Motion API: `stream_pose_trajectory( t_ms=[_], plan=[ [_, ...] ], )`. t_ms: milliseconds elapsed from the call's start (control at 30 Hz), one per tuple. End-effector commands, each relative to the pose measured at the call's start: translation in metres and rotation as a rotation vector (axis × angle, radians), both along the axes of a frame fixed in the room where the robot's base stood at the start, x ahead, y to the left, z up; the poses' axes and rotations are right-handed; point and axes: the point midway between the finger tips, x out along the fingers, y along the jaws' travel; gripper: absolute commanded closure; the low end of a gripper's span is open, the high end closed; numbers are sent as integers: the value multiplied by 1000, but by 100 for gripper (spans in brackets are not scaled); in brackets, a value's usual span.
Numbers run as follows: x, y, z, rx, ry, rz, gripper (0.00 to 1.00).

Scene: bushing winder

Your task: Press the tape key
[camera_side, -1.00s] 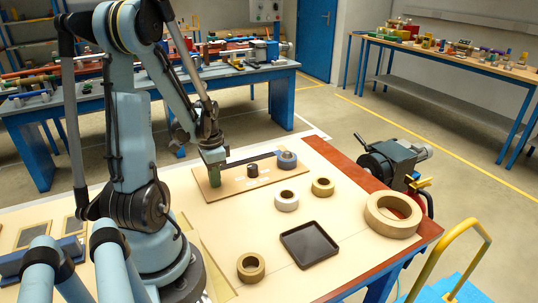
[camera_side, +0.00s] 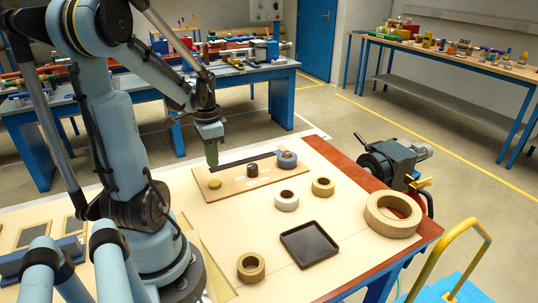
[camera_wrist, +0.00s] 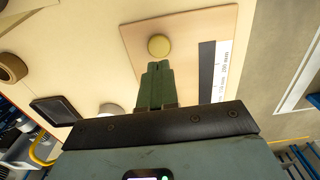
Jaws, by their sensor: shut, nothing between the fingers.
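A round yellow button (camera_side: 215,184), which looks like the tape key, sits near the left end of a tan board (camera_side: 232,186). It also shows in the wrist view (camera_wrist: 159,46), just beyond my fingertips. My gripper (camera_side: 212,164) is shut and empty, with its green fingers pointing down above the board. In the wrist view my gripper (camera_wrist: 157,66) has its fingers together and the button is not covered. From the side view the tips look clear of the button. I cannot tell if the button is pressed in.
A dark strip (camera_side: 238,160) runs along the board's back to a blue roll (camera_side: 287,160). A black knob (camera_side: 253,171) stands on the board. Tape rolls (camera_side: 286,200), a large ring (camera_side: 393,214) and a black tray (camera_side: 309,244) lie on the table nearby.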

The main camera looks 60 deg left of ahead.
Motion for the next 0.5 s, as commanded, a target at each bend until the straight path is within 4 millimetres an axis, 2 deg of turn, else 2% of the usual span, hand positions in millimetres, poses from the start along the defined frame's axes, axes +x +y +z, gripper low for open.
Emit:
stream_pose_trajectory(
  t_ms=[300, 500],
  plan=[
    [0, 0, 45, -1, 1, 0, 100],
    [0, 0, 65, -1, 1, 0, 100]
  ],
)
